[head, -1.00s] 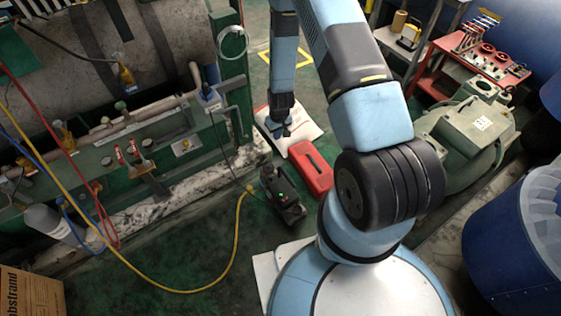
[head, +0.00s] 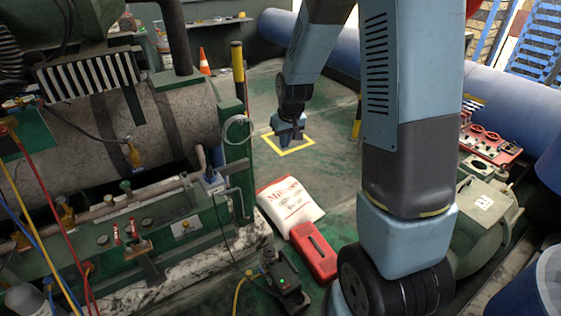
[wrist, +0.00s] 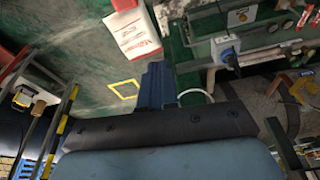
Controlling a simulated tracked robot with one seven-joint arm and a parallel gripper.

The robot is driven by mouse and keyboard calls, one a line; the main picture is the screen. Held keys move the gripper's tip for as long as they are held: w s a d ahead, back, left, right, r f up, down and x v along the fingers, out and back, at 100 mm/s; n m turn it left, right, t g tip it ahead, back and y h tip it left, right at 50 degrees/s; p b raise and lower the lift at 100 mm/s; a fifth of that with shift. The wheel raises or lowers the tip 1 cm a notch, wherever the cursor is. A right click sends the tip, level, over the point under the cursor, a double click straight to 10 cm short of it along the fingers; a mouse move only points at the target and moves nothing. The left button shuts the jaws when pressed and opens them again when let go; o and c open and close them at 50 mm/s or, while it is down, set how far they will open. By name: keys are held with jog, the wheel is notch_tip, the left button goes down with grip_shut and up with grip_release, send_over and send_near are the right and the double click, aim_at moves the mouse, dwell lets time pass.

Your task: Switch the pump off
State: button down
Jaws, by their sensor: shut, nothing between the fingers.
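The pump (head: 290,288) is a small dark unit on the green floor at the bottom of the head view. A green light shows on its top, and a yellow hose (head: 238,290) runs to its left side. Its switch is too small to make out. My gripper (head: 287,143) hangs above the floor near the yellow floor square, well beyond the pump and apart from it. The gripper is shut and empty. In the wrist view its blue fingers (wrist: 155,84) point away from the camera; the pump does not show there.
A red case (head: 313,250) and a white sack (head: 290,202) lie just beyond the pump. The green machine frame (head: 237,185) with pipes and valves stands left, a green motor housing (head: 485,217) right. Open floor lies around the yellow square (head: 303,148).

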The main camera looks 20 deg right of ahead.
jog(key=s+d+r+m+t, duration=0.1)
jog(key=s+r, duration=0.5)
jog(key=r, duration=0.3)
jog(key=s+d+r, duration=0.1)
jog(key=s+r, duration=0.5)
jog(key=r, duration=0.3)
jog(key=s+r, duration=0.3)
jog(key=s, duration=0.4)
jog(key=s+d+r+m+t, duration=0.1)
jog(key=s+r, duration=0.2)
jog(key=s, duration=0.5)
jog(key=shift+s+d+r+t+h, duration=0.2)
jog(key=shift+s+r+t+h, duration=0.1)
jog(key=shift+r, duration=0.1)
